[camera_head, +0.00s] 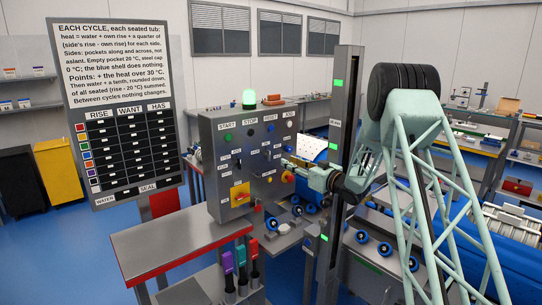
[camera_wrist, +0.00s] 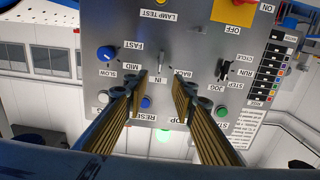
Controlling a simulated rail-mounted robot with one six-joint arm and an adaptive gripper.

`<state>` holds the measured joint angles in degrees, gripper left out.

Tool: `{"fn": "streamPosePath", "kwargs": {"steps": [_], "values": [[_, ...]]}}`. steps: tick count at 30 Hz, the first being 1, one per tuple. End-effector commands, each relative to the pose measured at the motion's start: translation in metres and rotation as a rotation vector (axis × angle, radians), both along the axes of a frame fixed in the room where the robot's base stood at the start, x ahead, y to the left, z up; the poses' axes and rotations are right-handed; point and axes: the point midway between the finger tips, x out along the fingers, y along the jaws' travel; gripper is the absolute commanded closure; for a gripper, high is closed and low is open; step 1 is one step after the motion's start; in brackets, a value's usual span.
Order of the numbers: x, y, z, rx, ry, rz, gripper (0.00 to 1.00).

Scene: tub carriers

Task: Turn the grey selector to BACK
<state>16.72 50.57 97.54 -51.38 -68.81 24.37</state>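The grey selector (camera_wrist: 162,62) is a slim lever on the grey control panel (camera_wrist: 140,30), which appears upside down in the wrist view. The lever stands upright in that picture, in line with the IN label (camera_wrist: 160,80); the BACK label (camera_wrist: 181,73) lies to its lower right. My gripper (camera_wrist: 160,82) is open and empty, with one fingertip on each side of the IN label, just below the lever. I cannot tell whether the fingers touch the panel. In the head view my gripper (camera_head: 288,170) is at the right part of the panel; I cannot make out the selector there.
A blue knob (camera_wrist: 107,53) marked FAST, MID and SLOW is left of the selector in the wrist view. A black selector (camera_wrist: 222,70) marked STEP, RUN and CYCLE is to the right. A blue button (camera_wrist: 146,102) shows between the fingers. A yellow switch plate (camera_head: 240,194) is lower on the panel.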

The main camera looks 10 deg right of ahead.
Motion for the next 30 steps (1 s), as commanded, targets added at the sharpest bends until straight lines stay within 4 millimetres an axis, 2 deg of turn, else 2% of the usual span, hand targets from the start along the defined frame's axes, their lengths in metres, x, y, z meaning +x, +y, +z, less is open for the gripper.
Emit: {"fn": "streamPosePath", "kwargs": {"steps": [11, 30], "values": [[0.022, 0.014, 0.0, 0.0, 0.0, 0.002, 0.76], [0.094, 0.056, 0.0, -0.001, -0.001, 0.001, 0.76]]}}
